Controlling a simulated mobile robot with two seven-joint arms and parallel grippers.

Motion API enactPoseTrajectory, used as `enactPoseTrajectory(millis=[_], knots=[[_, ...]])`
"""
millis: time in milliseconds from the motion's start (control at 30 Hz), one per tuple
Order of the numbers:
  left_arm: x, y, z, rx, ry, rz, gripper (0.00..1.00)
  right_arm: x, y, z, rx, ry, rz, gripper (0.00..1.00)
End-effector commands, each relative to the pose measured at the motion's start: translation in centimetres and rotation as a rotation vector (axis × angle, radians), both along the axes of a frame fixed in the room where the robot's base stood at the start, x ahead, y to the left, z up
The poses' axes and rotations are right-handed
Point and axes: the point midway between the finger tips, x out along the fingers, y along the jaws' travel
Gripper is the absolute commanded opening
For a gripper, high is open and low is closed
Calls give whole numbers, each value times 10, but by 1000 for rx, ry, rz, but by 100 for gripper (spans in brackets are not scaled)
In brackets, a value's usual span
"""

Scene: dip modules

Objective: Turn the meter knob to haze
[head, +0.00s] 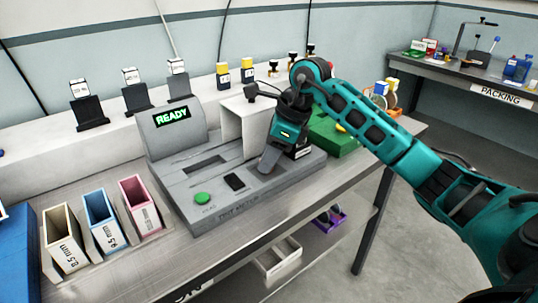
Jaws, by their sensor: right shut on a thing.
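The grey meter (230,199) stands on the steel bench, with a tilted screen (172,117) reading READY in green. A green button (202,198) and a small black part (235,182) are on its front deck. My right gripper (269,163) points down at the right part of the deck. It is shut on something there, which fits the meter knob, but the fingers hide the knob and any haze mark. My left gripper is out of view.
Three upright bins, cream (65,241), blue (103,220) and pink (139,205), stand left of the meter. A green tray (337,132) lies behind my right arm. Black stands with white blocks line the back ledge. A packing table (470,80) is at far right.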

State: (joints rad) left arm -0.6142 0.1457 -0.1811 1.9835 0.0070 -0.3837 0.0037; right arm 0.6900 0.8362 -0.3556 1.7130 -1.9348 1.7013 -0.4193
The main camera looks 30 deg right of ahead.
Motion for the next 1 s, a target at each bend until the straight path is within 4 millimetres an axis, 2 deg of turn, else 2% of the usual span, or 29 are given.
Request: enactPoseTrajectory(millis=[33, 200, 567, 1000], knots=[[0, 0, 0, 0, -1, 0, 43, 0, 0, 0, 0, 0, 0, 18], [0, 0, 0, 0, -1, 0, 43, 0, 0, 0, 0, 0, 0, 3], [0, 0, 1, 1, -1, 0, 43, -1, 0, 0, -3, 0, -69, 3], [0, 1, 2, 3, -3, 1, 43, -2, 2, 1, -2, -3, -420, 3]])
